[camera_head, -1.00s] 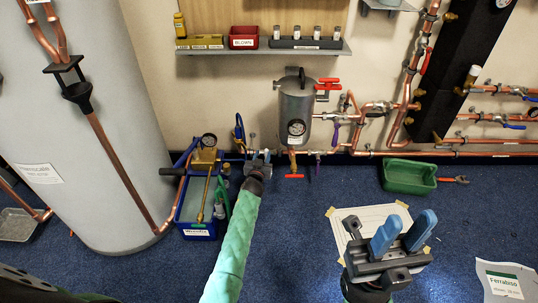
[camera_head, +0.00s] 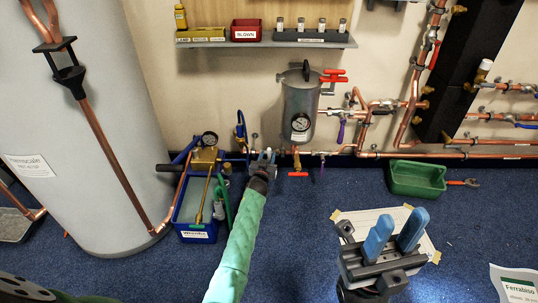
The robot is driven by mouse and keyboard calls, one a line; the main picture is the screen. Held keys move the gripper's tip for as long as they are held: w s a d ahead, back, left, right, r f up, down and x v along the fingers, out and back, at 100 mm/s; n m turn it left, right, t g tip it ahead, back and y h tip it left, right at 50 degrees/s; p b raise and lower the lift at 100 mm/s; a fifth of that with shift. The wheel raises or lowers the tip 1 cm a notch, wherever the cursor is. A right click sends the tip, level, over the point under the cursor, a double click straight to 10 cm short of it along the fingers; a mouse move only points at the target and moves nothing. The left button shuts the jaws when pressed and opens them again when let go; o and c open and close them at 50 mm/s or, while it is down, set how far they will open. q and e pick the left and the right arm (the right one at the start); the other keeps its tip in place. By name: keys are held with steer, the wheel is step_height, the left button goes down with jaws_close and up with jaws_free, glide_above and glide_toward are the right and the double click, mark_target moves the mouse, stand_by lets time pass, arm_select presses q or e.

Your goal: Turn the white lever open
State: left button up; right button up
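My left gripper (camera_head: 267,157) is at the end of the green-sleeved arm, at the low pipe run just left of the grey metal vessel (camera_head: 300,112). Its wrist hides most of its fingers and whatever is between them, so I cannot tell if it is open or touching a valve. I cannot make out the white lever clearly; that part of the pipe is largely covered by the gripper. My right gripper (camera_head: 393,238) is open and empty, its two blue fingers apart, over the floor at the lower right.
A red lever (camera_head: 298,174) is under the vessel, with purple levers (camera_head: 341,131) to its right. A blue pump tub (camera_head: 196,234) stands left of my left gripper. A green tray (camera_head: 416,178) lies right. Blue carpet in front is mostly clear.

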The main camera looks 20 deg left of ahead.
mark_target(268, 153)
arm_select(q)
steer(key=shift+w+a+b, duration=0.15)
steer(key=shift+w+b, duration=0.35)
steer(key=shift+w, duration=1.25)
jaws_close()
